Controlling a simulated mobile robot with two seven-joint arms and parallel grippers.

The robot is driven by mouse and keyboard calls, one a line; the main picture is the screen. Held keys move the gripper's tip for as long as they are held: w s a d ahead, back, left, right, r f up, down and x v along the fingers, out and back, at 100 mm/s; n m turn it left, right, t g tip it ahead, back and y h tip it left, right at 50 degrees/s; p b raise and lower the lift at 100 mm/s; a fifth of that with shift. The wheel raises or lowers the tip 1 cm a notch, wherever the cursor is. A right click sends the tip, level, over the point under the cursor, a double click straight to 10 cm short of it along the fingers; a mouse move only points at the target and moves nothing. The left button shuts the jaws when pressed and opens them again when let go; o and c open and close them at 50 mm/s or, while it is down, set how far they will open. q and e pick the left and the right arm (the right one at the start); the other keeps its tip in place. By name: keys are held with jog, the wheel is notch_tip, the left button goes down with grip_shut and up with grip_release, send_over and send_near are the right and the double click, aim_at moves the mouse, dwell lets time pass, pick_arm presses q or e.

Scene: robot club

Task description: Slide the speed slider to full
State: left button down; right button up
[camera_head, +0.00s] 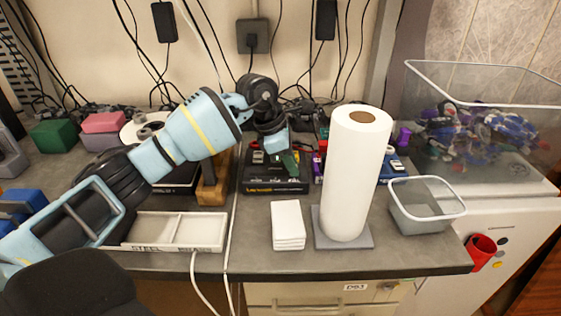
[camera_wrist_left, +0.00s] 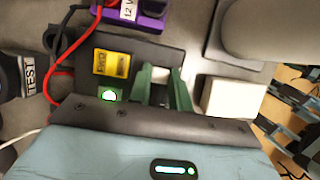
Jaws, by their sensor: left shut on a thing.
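The black control box (camera_head: 270,186) with yellow lettering stands on the bench in the middle of the head view. My left gripper (camera_head: 289,161) reaches down onto the box from above. Its green fingers (camera_wrist_left: 162,82) show in the left wrist view, shut on a small pale piece that appears to be the slider knob (camera_wrist_left: 160,74). The slider's track and end marks are mostly hidden. My right gripper is out of view.
A paper roll (camera_head: 354,180) stands upright just right of the box. White stacked cards (camera_head: 288,225) lie in front. A white steel tray (camera_head: 180,247) sits at left under my arm; a grey bin (camera_head: 424,212) stands at right. Cables hang behind.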

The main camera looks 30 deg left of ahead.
aim_at(278, 174)
pick_arm(q)
jog(key=c, duration=1.3)
grip_release()
jog(key=shift+r, duration=0.1)
jog(key=v, duration=0.7)
jog(key=shift+s+a+r, duration=0.1)
jog(key=shift+r, duration=0.2)
